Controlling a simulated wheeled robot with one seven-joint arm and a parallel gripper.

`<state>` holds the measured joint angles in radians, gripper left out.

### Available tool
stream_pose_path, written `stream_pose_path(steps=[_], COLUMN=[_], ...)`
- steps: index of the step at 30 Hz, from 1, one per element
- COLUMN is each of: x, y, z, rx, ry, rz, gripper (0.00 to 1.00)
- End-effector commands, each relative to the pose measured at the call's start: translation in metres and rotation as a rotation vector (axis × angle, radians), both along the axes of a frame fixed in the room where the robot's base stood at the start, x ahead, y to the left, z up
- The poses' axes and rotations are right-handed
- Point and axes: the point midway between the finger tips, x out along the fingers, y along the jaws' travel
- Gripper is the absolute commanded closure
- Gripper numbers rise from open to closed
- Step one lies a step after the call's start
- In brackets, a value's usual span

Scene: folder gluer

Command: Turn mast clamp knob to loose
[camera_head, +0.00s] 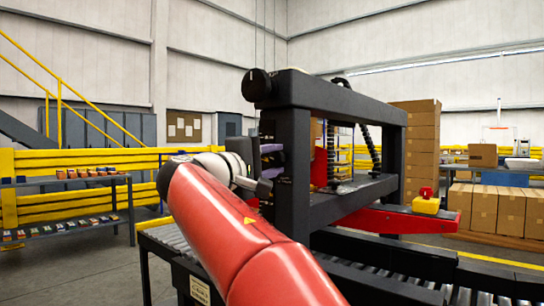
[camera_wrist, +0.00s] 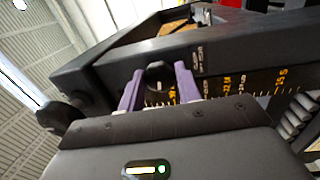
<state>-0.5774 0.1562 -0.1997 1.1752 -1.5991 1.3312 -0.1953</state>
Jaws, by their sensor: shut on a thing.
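The mast clamp knob (camera_wrist: 160,75) is a round black knob on the dark side of the machine frame. In the wrist view it sits between the two purple fingers of my gripper (camera_wrist: 159,86), which is shut on it. Small white lettering (camera_wrist: 199,58) shows beside the knob, too small to read. In the head view my gripper (camera_head: 271,160) reaches the left face of the dark frame (camera_head: 292,165); the knob is not distinguishable there.
A second, larger black knob (camera_head: 257,85) sticks out at the frame's upper left corner. A scale with yellow numbers (camera_wrist: 233,79) runs beside the gripped knob. A red bar (camera_head: 395,220) with a yellow-and-red button box (camera_head: 426,203) extends right. Roller conveyors lie below.

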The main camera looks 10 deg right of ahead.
Motion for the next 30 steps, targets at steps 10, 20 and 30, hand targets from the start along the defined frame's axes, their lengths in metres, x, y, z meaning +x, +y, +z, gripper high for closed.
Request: stream_pose_path(steps=[10,20,30], x=[0.0,0.0002,0.0001], y=[-0.0002,0.0001,0.0001], z=[0.0013,0.0003,0.0002], rx=[-0.095,-0.117,-0.117], ry=[0.13,0.16,0.16], rz=[0.002,0.002,0.001], gripper=[0.89,0.89,0.58])
